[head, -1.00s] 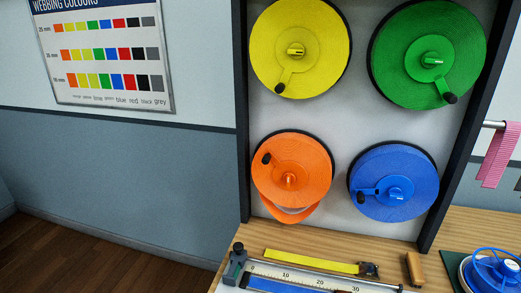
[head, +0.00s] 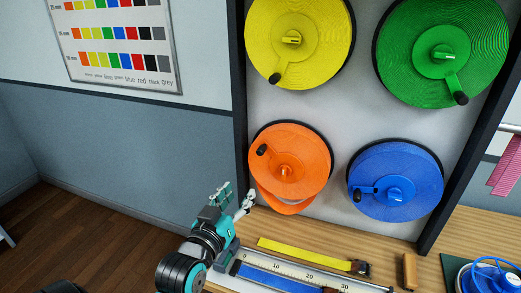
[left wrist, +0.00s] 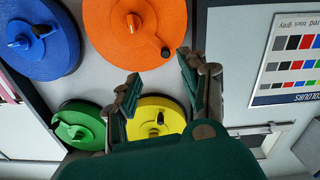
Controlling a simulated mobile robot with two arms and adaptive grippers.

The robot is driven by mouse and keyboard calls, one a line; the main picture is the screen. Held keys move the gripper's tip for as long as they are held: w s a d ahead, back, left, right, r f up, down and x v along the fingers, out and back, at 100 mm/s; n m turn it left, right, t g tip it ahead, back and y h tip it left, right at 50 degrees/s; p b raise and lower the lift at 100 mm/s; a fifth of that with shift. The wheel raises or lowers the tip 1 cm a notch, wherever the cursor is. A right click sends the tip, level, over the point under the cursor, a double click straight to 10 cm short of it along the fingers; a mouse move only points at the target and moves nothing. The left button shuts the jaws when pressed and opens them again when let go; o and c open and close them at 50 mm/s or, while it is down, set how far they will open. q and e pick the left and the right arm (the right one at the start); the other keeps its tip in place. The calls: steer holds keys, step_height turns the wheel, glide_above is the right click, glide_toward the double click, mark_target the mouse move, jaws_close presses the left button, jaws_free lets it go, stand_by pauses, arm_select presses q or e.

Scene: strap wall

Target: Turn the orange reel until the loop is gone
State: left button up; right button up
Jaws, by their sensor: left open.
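The orange reel (head: 305,157) is mounted low on the left of the wall panel. Its crank with a black knob (head: 262,150) points to the upper left. A loop of orange strap (head: 284,208) hangs slack under the reel. My left gripper (head: 234,197) is open and empty, to the lower left of the reel and apart from it. In the left wrist view the orange reel (left wrist: 110,45) shows upside down at the top, beyond the open fingers (left wrist: 160,85), with its black knob (left wrist: 165,52) visible. My right gripper is not in view.
Yellow (head: 300,65), green (head: 410,75) and blue (head: 420,175) reels share the panel. A dark frame post (head: 239,90) stands left of the orange reel. Below, the wooden bench carries a ruler (head: 300,273), a yellow strap (head: 300,254) and a brown block (head: 409,270).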

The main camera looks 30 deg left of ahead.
mark_target(259, 154)
arm_select(q)
steer(key=p+x, duration=0.1)
steer(key=x, duration=0.4)
steer(key=r+p+x, duration=0.1)
steer(key=p+x, duration=0.1)
steer(key=x, duration=0.4)
steer(key=p+x, duration=0.1)
steer(key=x, duration=0.5)
steer(key=shift+a+r+p, duration=0.35)
steer(key=shift+a+r, duration=0.05)
steer(key=shift+a, duration=0.05)
jaws_close()
